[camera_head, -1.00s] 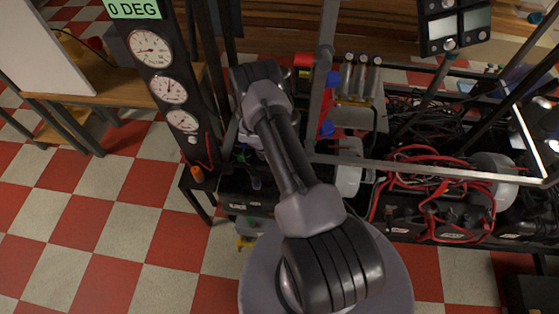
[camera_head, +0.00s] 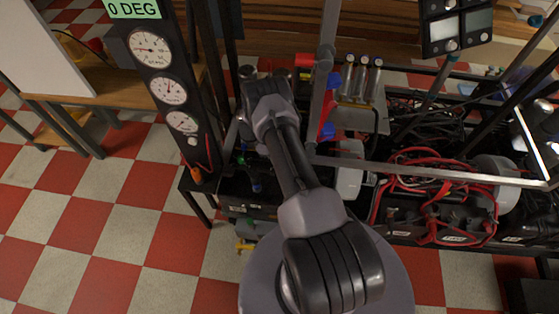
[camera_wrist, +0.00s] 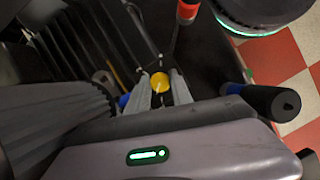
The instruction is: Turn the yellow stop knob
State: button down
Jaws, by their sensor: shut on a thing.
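The yellow stop knob (camera_wrist: 159,82) shows in the wrist view as a small round yellow cap with a pale line across it. My gripper (camera_wrist: 161,91) has one grey finger on each side of the knob and is shut on it. The lower part of the knob is hidden between the fingers. In the head view my own arm covers the gripper, and I cannot make out the knob there.
In the wrist view, a black handle with a blue collar (camera_wrist: 268,99) lies right of the fingers, and a red-capped post (camera_wrist: 187,11) stands beyond. The head view shows a gauge panel (camera_head: 168,90) at left and red cables (camera_head: 425,170) at right. Checkered floor is open at lower left.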

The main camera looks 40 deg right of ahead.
jog(key=shift+m+y, duration=0.3)
jog(key=shift+m, duration=0.6)
jog(key=shift+s, duration=0.1)
jog(key=c, duration=1.1)
grip_release()
jog(key=shift+d, duration=0.1)
jog(key=p+v, duration=0.5)
jog(key=v, duration=1.2)
jog(key=shift+w+r, duration=0.15)
jog(key=shift+w, duration=0.1)
